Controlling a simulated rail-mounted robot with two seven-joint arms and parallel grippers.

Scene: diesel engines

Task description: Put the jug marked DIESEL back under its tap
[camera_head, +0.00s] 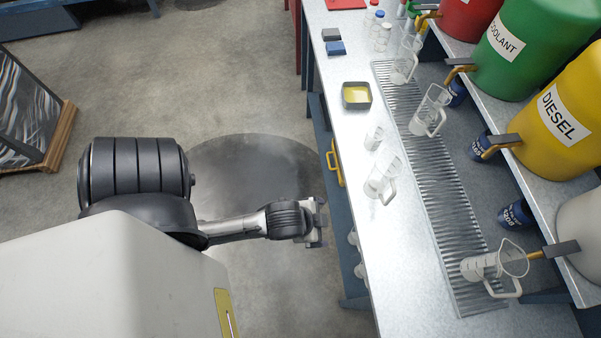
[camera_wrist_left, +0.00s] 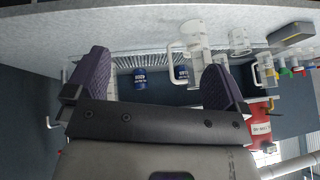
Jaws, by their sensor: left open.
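A clear jug with a white handle (camera_head: 380,182) stands on the bench, left of the metal drip grate (camera_head: 443,200). No DIESEL marking is legible on any jug. The yellow drum labelled DIESEL (camera_head: 566,115) stands on the raised shelf, its tap (camera_head: 496,150) over the grate. The grate in front of that tap is bare. My left gripper (camera_head: 316,222) is off the bench's left edge, apart from the jug. It is open and empty in the left wrist view (camera_wrist_left: 157,82), where a jug (camera_wrist_left: 193,42) shows beyond the fingers. My right gripper is not in view.
Other clear jugs stand on the grate (camera_head: 430,110) (camera_head: 403,66) (camera_head: 490,266). A small beaker (camera_head: 374,138) stands close behind the loose jug. A square tray with yellow contents (camera_head: 356,96) sits farther back. Dark blue cans (camera_head: 515,214) stand under the shelf. The near bench is clear.

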